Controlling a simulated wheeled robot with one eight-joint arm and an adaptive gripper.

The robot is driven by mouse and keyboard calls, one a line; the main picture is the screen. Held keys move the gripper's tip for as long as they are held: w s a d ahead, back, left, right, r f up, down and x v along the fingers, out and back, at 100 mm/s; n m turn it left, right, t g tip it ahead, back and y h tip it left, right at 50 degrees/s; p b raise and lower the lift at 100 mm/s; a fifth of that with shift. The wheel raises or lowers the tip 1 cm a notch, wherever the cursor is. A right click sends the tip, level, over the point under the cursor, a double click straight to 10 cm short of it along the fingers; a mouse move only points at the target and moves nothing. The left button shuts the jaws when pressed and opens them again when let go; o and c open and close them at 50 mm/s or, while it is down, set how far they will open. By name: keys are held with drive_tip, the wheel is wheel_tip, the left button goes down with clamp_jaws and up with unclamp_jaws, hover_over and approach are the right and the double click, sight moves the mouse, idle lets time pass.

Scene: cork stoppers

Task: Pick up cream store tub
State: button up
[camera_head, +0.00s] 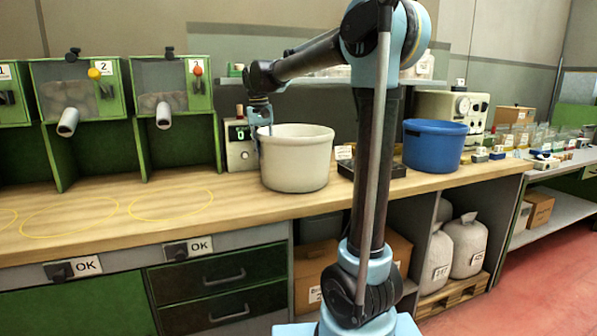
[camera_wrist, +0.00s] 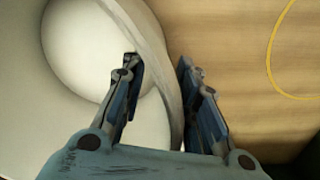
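The cream tub (camera_head: 296,172) stands upright on the wooden bench, left of my arm. In the wrist view its pale rim and wall (camera_wrist: 158,50) fill the left and middle, and its empty inside shows. My gripper (camera_head: 260,140) is at the tub's left rim. In the wrist view my gripper (camera_wrist: 160,68) is open, with one finger over the inside of the tub and the other on the outer side. The rim runs between the fingers, with a gap at the inner finger. I cannot tell whether the outer finger touches the wall.
A blue tub (camera_head: 434,148) stands on the bench to the right, beyond my arm. A small grey device (camera_head: 239,150) is close behind the cream tub's left side. Green dispensers (camera_head: 75,105) line the back left. The bench top (camera_head: 120,205) is clear at left, with yellow outlines.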

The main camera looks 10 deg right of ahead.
clamp_jaws()
drive_tip(key=shift+r, duration=0.15)
